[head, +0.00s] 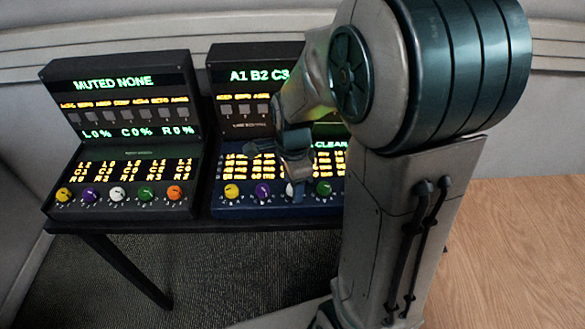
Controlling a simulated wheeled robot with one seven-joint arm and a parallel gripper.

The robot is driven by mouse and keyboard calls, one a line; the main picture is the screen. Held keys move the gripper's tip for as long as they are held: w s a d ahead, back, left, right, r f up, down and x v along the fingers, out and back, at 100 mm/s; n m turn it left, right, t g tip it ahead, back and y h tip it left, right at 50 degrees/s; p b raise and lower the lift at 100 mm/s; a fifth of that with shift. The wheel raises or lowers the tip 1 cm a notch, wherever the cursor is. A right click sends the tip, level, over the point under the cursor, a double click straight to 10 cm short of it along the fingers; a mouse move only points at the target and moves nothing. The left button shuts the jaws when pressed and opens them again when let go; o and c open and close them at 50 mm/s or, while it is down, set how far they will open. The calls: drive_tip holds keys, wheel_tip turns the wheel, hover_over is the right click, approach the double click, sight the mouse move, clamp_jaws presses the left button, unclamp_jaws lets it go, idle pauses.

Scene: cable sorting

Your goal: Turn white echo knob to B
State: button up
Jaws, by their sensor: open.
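Two white knobs show in the head view. One white knob (117,194) is the middle of the knob row on the left console (60,213). The other white knob (290,189) is in the knob row of the right console (222,211), partly covered by my gripper (295,180). My gripper is open and reaches down over the right console at that knob. I cannot tell whether the fingers touch it. The knob labels are too small to read, so I cannot tell which knob is echo or where its pointer stands.
Yellow, purple and green knobs stand close beside the white one on the right console. The left screen (114,82) reads "MUTED NONE"; the right screen (258,75) begins "A1 B2 C3". My arm hides the right console's right side. Both consoles stand on a dark table (120,262).

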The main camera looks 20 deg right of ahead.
wheel_tip(320, 180, up, 13)
drive_tip(key=shift+r, duration=0.2)
idle(0.6)
drive_tip(key=s+f+n+t, duration=0.3)
drive_tip(key=s+n, duration=0.7)
drive_tip(key=n, duration=0.7)
drive_tip(key=shift+s, duration=0.4)
